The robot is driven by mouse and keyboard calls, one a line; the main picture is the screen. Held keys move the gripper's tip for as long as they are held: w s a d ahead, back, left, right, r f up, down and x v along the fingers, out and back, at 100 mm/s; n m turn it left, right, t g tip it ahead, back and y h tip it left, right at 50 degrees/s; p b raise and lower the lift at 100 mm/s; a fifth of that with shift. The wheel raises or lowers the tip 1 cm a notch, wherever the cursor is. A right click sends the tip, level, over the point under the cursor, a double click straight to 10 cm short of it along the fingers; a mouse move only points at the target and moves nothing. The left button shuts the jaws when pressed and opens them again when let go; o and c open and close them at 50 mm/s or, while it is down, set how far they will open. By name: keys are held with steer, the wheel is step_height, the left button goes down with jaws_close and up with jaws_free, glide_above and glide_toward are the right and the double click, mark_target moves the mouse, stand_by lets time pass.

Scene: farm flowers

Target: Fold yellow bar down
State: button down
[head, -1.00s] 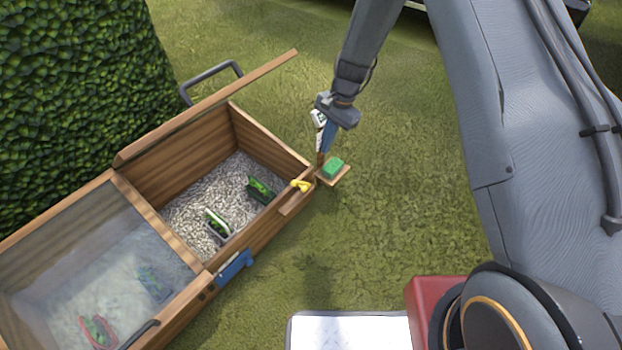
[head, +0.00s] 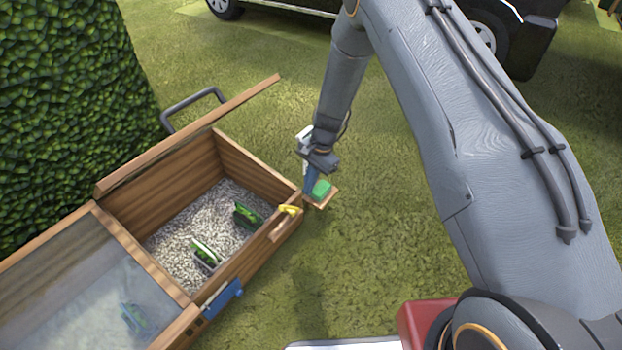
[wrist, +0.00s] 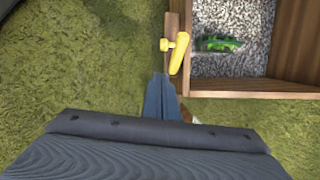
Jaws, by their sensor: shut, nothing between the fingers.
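The yellow bar (head: 290,210) is a short piece at the front right corner of the wooden planter box (head: 262,168). In the wrist view the yellow bar (wrist: 178,54) looks like a small knob with a slanted lever, mounted on the box's outer wooden ledge. My gripper (head: 308,188) is shut and empty, with its blue fingers pointing down near that corner. In the wrist view the fingertips (wrist: 160,78) lie just below the yellow bar in the picture. I cannot tell whether they touch it.
A green block (head: 321,188) sits on a small wooden shelf at the box corner, close beside my fingers. The box's right bay is open, with gravel (head: 190,225) and green plants inside. A glass lid (head: 75,280) covers the left bay. Grass to the right is free.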

mark_target(293, 211)
steer(key=s+a+f+b, duration=0.1)
steer(key=s+a+f, duration=0.1)
steer(key=f, duration=0.3)
steer(key=shift+s+a+f, duration=0.15)
steer(key=shift+s+a, duration=0.15)
steer(key=shift+a, duration=0.4)
